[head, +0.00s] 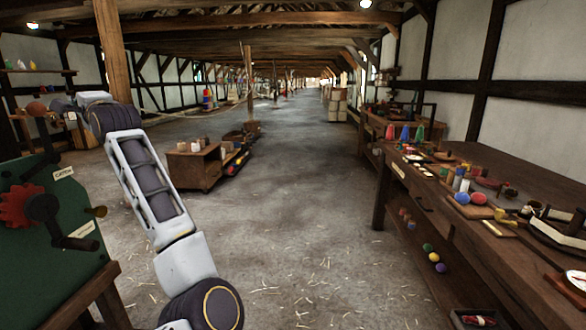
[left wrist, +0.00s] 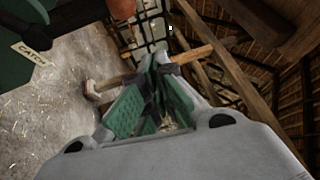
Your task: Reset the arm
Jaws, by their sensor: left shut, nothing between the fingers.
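My left arm rises from the bottom of the head view and bends left at its top. My left gripper (head: 72,128) is up there, small and partly hidden, behind and above the green machine. In the left wrist view its green-padded fingers (left wrist: 160,62) come together at the tips with nothing between them. The green machine (head: 40,240) carries a red gear (head: 20,207), a dark crank and a label reading "CATCH" (head: 62,173). The label also shows at the upper left of the left wrist view (left wrist: 29,54). My right gripper is in neither view.
A long wooden bench (head: 470,215) with cones, balls and small tools runs along the right. A low wooden cart (head: 197,168) stands mid-left on the floor. A timber post (head: 113,50) rises behind my arm. The central floor (head: 310,210) is clear apart from straw.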

